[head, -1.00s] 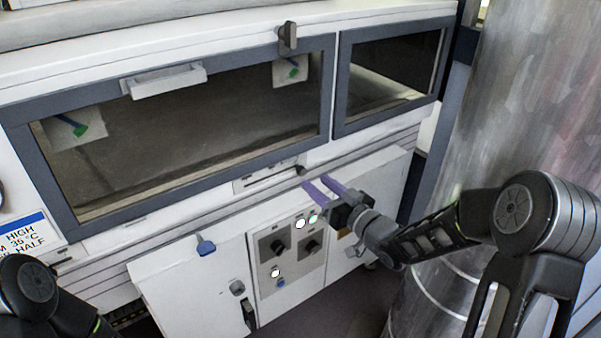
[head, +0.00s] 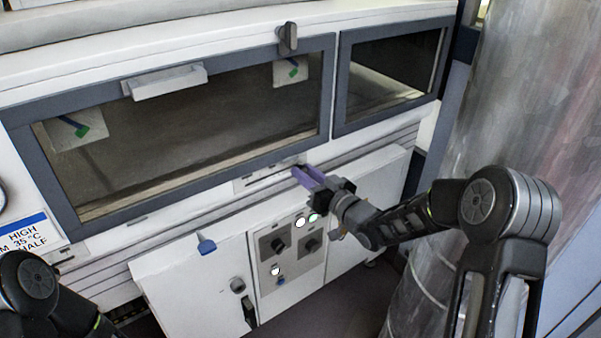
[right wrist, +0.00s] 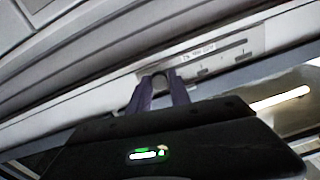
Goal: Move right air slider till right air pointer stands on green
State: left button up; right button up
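The right air slider's dark knob (right wrist: 160,80) shows in the right wrist view at the left part of a slotted scale plate (right wrist: 215,54). My right gripper (head: 303,174) has its two purple fingers on either side of the knob; whether they press on it I cannot tell. In the head view the fingers hide the knob. The right air pointer (head: 294,62), small and blue, is on a pale plate behind the large window, with a green patch (head: 292,72) at its lower end. Exact alignment is too small to judge. My left gripper is out of view.
A control panel (head: 292,252) with dials and lit buttons lies below my right gripper. A second pale plate (head: 82,127) with a blue pointer is at the window's left. A large metal cylinder (head: 500,110) stands at the right.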

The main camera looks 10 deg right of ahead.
grip_shut()
jog(key=shift+a, duration=0.1)
dwell(0.8)
